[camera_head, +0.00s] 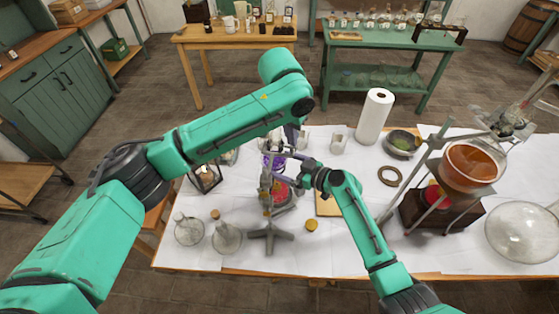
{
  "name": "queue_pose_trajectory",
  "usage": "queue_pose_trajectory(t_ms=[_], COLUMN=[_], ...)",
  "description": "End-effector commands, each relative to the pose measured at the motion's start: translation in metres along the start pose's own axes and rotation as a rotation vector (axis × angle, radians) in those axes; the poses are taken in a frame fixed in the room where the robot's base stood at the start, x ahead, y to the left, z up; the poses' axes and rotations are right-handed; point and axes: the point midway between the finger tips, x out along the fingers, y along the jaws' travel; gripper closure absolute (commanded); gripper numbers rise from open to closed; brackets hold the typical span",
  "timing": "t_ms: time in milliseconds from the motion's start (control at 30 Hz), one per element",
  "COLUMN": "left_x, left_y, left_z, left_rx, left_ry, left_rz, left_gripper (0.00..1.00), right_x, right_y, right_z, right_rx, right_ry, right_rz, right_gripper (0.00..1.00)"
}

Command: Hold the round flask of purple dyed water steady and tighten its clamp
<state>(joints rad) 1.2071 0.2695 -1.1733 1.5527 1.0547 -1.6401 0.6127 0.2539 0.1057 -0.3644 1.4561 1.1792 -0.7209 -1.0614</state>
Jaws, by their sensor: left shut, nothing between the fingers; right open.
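The round flask of purple dyed water (274,161) is near the middle of the table, partly hidden by my arms and the stand. The clamp stand (270,234) has a grey splayed base, and its upright rises in front of the flask. The clamp itself is too small and covered to make out clearly. My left gripper (292,144) comes down from behind my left arm beside the flask; it is shut and empty, mostly hidden. My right gripper (298,164) is open, just right of the flask and slightly lower. I cannot tell whether either touches the flask or clamp.
A red object (281,193) is below the flask. Clear glass flasks (227,239) stand at front left, a lantern (205,178) behind them. White table covering is bare at front centre.

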Motion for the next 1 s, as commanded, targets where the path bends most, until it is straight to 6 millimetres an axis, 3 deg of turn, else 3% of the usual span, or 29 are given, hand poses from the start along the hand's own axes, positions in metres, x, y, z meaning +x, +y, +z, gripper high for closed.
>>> queue_pose_trajectory(t_ms=[33, 833, 1000], left_x=[0.001, -0.002, -0.017], left_y=[-0.001, -0.007, -0.005], left_z=[0.000, 0.005, 0.001], left_rx=[-0.002, -0.005, -0.002], left_ry=[0.001, 0.005, 0.007], left_rz=[0.000, -0.006, -0.003], left_gripper=[1.00, 1.00, 1.00], right_x=[0.004, 0.004, 0.004], right_y=[-0.009, -0.009, -0.009], right_z=[0.004, 0.003, 0.003], right_rx=[0.005, 0.005, 0.006], right_ry=[-0.005, -0.005, -0.005], right_rz=[-0.018, -0.020, -0.019], right_gripper=[0.00, 0.00, 0.00])
